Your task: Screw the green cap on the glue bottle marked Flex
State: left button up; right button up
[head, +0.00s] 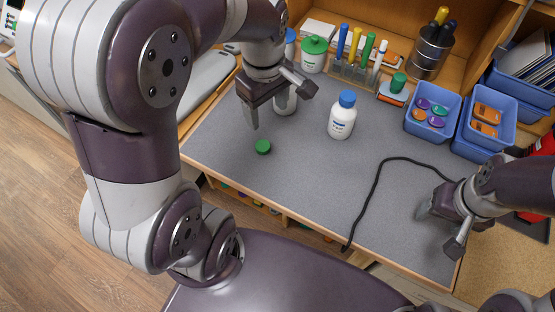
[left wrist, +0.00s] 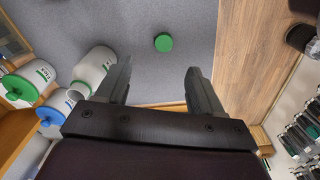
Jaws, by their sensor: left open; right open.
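The loose green cap (head: 263,147) lies on the grey mat; it also shows in the left wrist view (left wrist: 163,42), beyond my fingertips. An uncapped white bottle (head: 284,104) stands partly hidden behind my left gripper (head: 281,108). In the left wrist view this bottle (left wrist: 95,68) has a green label and open neck, beside my finger; I cannot read its label surely. My left gripper (left wrist: 158,70) is open and empty, above the mat, apart from the cap. My right gripper (head: 442,218) is open and empty near the mat's right front edge.
A blue-capped bottle (head: 342,115) stands mid-mat. A green-capped jar (head: 313,55), a marker rack (head: 354,76) and blue bins (head: 433,120) line the back. A black cable (head: 376,180) crosses the mat on the right. The front middle is clear.

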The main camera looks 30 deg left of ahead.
pick_arm(q)
jog(key=a+n, duration=0.1)
jog(key=a, duration=0.1)
pick_arm(e)
jog(key=shift+w+a+r, duration=0.1)
jog(key=shift+a+r, duration=0.1)
jog(key=shift+a, duration=0.85)
jog(key=shift+d+f, duration=0.1)
jog(key=shift+d, duration=0.45)
pick_arm(q)
send_over(263, 146)
notch_tip(263, 146, down, 7)
jog(key=shift+s+r, duration=0.1)
pick_arm(e)
jog(key=shift+a+f, duration=0.25)
pick_arm(q)
jog(key=shift+d+f, duration=0.15)
jog(key=shift+f, duration=0.35)
pick_arm(e)
jog(key=shift+d, duration=0.1)
pick_arm(q)
notch_tip(263, 146, down, 5)
jog(key=shift+f+b, duration=0.1)
jog(key=shift+b, duration=0.2)
